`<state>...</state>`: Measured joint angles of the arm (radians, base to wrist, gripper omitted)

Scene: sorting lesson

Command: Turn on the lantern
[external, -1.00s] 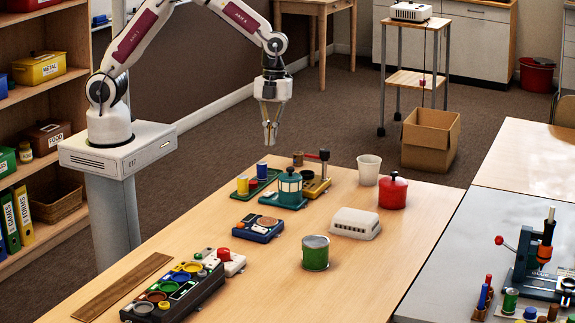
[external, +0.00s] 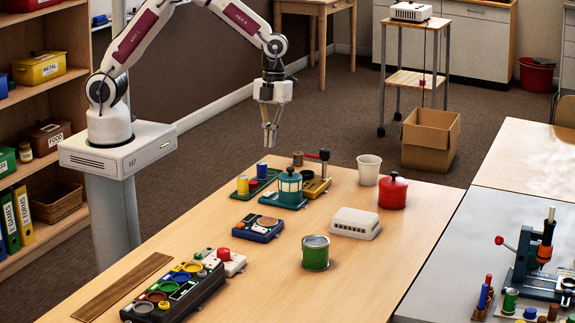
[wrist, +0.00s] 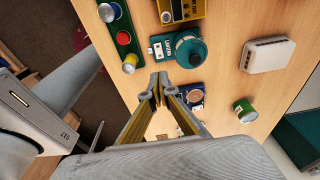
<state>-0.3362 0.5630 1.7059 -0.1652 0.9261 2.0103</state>
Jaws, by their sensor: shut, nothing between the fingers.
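The lantern (external: 289,187) is teal with a pale band under its cap and stands upright on a teal base on the table. In the wrist view the lantern (wrist: 188,49) is seen from above, with a small pale panel on the left part of its base. My gripper (external: 270,146) is shut and empty, pointing down in the air above and behind the lantern in the external view. In the wrist view my gripper (wrist: 153,88) has its fingertips together, just below and left of the lantern in the picture. I cannot tell whether the lantern is lit.
A green tray with coloured cylinders (external: 243,185) stands left of the lantern, and a yellow device with a lever (external: 318,187) stands behind it. A blue box (external: 258,228), green can (external: 315,252), white box (external: 355,224) and red pot (external: 392,192) stand nearby.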

